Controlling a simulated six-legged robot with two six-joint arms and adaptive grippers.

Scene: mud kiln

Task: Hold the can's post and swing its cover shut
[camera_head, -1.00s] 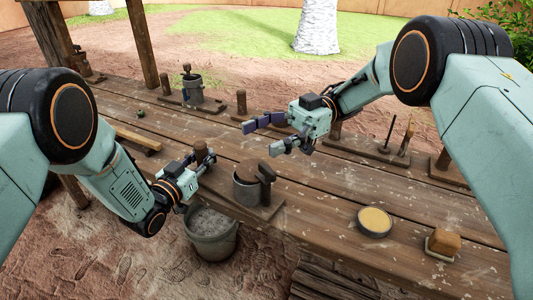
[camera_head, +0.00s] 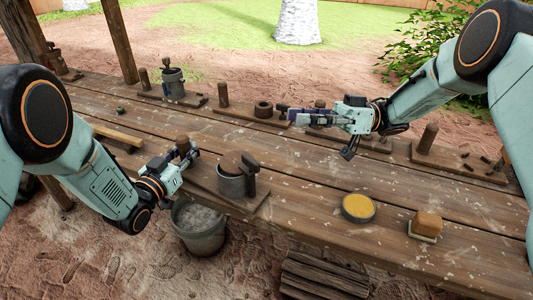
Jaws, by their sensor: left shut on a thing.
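The grey metal can (camera_head: 233,186) stands on a wooden base board near the table's front edge. Its brown round cover (camera_head: 230,163) is at the can's top; how far it is swung open is hard to tell. A dark upright piece (camera_head: 250,173) is at the can's right side. My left gripper (camera_head: 187,154) is just left of the can, shut on a brown wooden post (camera_head: 182,142) whose top shows above the fingers. My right gripper (camera_head: 289,114) is behind and right of the can, over the table, fingers apart and empty, pointing left.
A grey bucket (camera_head: 199,228) stands below the front edge. A yellow-filled round tin (camera_head: 358,208) and a brown block (camera_head: 427,223) lie on the right. A dark ring (camera_head: 263,109) and another can (camera_head: 173,84) stand behind. The table between the can and tin is clear.

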